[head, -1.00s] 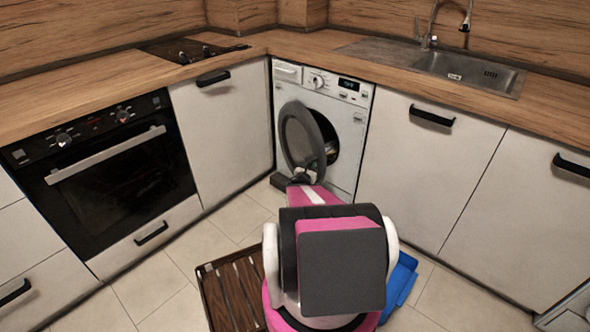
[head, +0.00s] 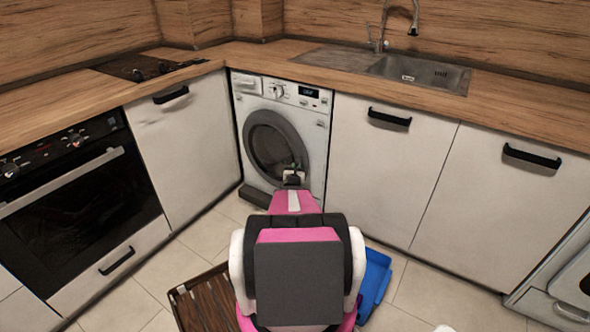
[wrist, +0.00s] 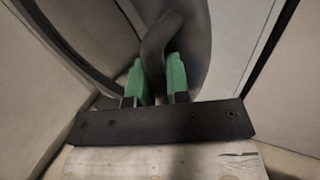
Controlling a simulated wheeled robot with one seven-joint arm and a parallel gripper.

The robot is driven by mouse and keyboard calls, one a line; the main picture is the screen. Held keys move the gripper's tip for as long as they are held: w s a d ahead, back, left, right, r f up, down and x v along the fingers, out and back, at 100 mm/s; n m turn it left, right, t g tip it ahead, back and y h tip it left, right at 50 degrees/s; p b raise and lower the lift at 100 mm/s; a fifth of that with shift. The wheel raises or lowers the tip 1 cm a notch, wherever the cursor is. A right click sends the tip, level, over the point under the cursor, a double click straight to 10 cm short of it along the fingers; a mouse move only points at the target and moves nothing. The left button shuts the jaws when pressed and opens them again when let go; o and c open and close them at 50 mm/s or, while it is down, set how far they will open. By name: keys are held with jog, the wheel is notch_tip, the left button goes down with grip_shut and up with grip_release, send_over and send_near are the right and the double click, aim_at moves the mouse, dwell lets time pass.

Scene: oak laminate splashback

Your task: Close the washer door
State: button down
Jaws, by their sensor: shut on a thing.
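The washer (head: 316,135) is a white front-loader under the counter corner. Its round door (head: 256,150) has a dark grey ring and now covers the opening, lying almost flat to the front. I cannot tell whether it is fully flush or latched. My gripper (head: 293,176) is at the door's lower right edge. In the wrist view, the green fingers of my gripper (wrist: 157,82) are shut on a dark grey curved part of the door (wrist: 160,42), one finger on each side.
White cabinets (head: 390,175) flank the washer, with an oven (head: 75,200) at left and a sink (head: 425,72) at upper right. A brown slatted wooden item (head: 205,303) and a blue object (head: 374,280) lie on the tiled floor beside my base.

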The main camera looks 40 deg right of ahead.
jog(key=c, duration=1.4)
grip_release()
jog(key=shift+s, duration=0.1)
jog(key=v, duration=1)
jog(key=shift+s+a, duration=0.2)
jog(key=shift+a, duration=0.15)
